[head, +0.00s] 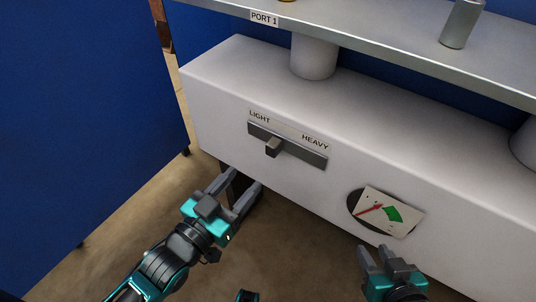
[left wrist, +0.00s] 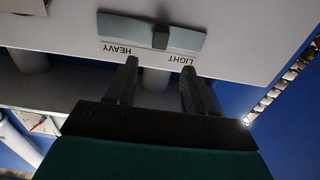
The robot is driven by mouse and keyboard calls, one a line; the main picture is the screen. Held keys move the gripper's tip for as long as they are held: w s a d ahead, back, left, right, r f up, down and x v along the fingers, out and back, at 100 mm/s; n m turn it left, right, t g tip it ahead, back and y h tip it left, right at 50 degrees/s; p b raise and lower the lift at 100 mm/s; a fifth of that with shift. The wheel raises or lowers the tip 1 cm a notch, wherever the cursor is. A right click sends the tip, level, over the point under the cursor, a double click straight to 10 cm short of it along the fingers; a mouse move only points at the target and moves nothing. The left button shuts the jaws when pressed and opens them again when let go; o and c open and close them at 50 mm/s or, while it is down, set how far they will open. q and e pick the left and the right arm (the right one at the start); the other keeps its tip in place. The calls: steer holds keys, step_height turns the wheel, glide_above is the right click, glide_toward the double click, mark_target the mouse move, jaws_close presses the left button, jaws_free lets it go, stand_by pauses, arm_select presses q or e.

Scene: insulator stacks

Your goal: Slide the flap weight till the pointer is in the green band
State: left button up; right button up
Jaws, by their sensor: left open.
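The flap weight is a small dark grey block (head: 273,147) on a grey slide bar (head: 307,156) on the white housing's front. It stands left of the bar's middle, nearer LIGHT than HEAVY. The left wrist view shows the block (left wrist: 160,37) upside down, beyond and between the fingers. My left gripper (head: 243,181) is open and empty, below and left of the block, apart from it. A gauge card (head: 404,228) at the lower right has a red pointer (head: 369,210) lying left of the green band (head: 392,213). My right gripper (head: 374,248) is open just below the gauge.
A metal shelf (head: 380,53) marked PORT 1 runs above the white housing (head: 225,95) on round white posts. A grey cylinder (head: 461,24) stands on the shelf. A blue panel (head: 80,130) rises at the left. The floor in front of the housing is clear.

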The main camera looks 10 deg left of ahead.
mark_target(270, 151)
arm_select(q)
steer(key=b+x, duration=0.1)
steer(key=x, duration=0.8)
steer(key=shift+f+b, duration=0.15)
steer(key=shift+b, duration=0.25)
steer(key=shift+w+d, duration=0.15)
steer(key=shift+w, duration=0.5)
jaws_close()
steer(key=shift+d, duration=0.1)
